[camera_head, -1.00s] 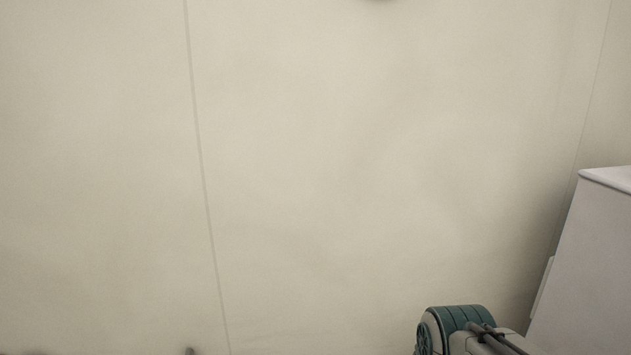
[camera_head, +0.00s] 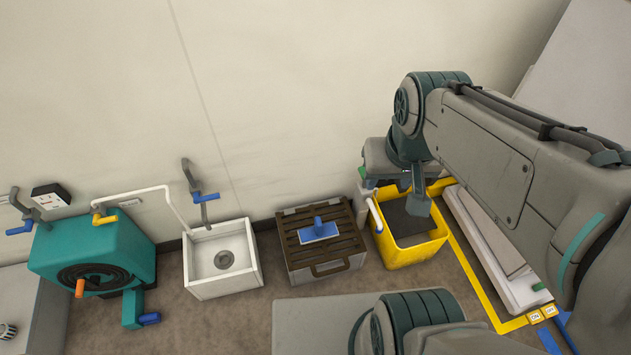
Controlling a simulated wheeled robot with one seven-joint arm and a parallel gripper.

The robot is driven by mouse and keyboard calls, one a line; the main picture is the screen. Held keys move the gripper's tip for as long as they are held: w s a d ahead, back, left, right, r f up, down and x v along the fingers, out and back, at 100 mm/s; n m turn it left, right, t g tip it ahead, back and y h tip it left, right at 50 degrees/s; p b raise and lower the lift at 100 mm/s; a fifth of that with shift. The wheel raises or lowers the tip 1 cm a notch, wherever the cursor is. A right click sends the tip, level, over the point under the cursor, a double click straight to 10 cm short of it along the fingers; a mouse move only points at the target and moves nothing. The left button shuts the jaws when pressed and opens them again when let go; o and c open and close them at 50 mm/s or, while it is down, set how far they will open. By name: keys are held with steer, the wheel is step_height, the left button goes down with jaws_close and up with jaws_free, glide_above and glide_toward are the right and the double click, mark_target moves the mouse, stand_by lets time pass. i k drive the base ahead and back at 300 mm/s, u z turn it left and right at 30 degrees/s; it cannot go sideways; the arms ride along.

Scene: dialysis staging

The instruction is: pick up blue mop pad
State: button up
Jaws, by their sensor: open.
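The blue mop pad (camera_head: 319,230) lies flat on top of a brown slatted crate (camera_head: 354,249) against the wall, with a small blue upright part at its middle. My gripper (camera_head: 403,201) hangs to the right of the pad, above the yellow bin. It is open, apart from the pad, and I see nothing in it. Its finger details are small and partly merge with the things behind.
The yellow bin (camera_head: 411,254) stands right of the crate, and a white sink (camera_head: 218,284) stands left of it. A teal hose reel unit (camera_head: 135,232) is farther left. A pale long box (camera_head: 485,237) lies at the right, by yellow floor tape. A grey surface covers the lower middle.

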mark_target(321, 231)
steer(key=k, duration=1)
steer(key=u, duration=0.65)
steer(key=i, duration=1.45)
steer(key=z, duration=1.4)
